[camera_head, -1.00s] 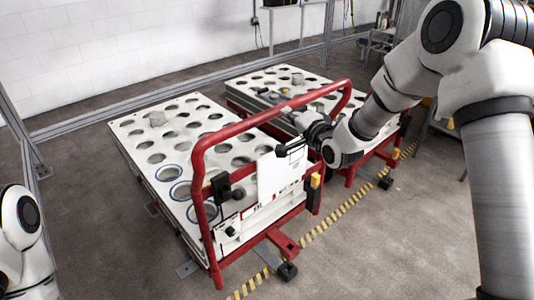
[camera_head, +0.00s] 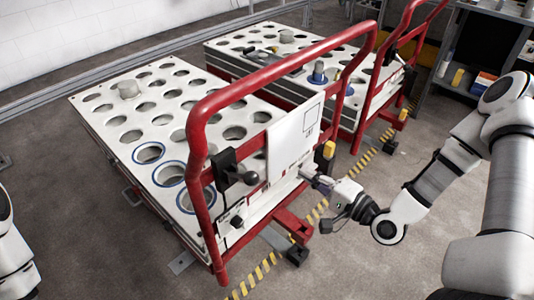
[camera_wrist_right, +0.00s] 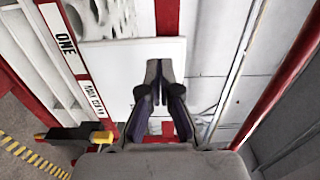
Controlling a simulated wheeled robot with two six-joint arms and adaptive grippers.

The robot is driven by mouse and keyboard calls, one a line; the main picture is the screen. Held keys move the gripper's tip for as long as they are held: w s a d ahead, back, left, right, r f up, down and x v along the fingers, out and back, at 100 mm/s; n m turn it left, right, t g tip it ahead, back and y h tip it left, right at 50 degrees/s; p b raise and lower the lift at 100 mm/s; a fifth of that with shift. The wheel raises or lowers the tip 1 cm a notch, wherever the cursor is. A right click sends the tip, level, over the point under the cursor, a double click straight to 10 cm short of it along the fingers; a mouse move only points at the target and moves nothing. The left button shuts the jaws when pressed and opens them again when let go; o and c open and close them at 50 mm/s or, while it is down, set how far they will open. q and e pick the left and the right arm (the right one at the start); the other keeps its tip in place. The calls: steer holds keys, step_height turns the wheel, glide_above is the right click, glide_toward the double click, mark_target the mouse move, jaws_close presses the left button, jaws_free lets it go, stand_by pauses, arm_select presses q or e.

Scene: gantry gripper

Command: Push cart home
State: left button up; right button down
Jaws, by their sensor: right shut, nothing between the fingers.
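The near cart (camera_head: 105,133) has a white top with many round holes and a red tubular handle frame (camera_head: 285,62) at its front end. A white panel (camera_head: 293,142) hangs inside the handle frame. My right gripper (camera_head: 309,173) is shut and empty, low beside the panel's lower right edge and the cart's front. In the right wrist view, its closed fingers (camera_wrist_right: 165,68) lie over the white panel (camera_wrist_right: 105,70); contact cannot be told. My left arm shows only at the left edge; its gripper is out of view.
A second white cart (camera_head: 235,62) with a red frame stands behind and to the right. Yellow-black floor tape (camera_head: 268,272) runs by the cart fronts. A shelf (camera_head: 470,62) with items stands at upper right. A metal rail (camera_head: 100,70) lies along the far side.

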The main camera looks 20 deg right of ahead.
mark_target(261, 145)
steer(key=b+x, duration=0.4)
steer(key=x, duration=0.8)
steer(key=shift+w+a, duration=0.15)
steer(key=shift+w, duration=0.2)
steer(key=shift+w, duration=0.1)
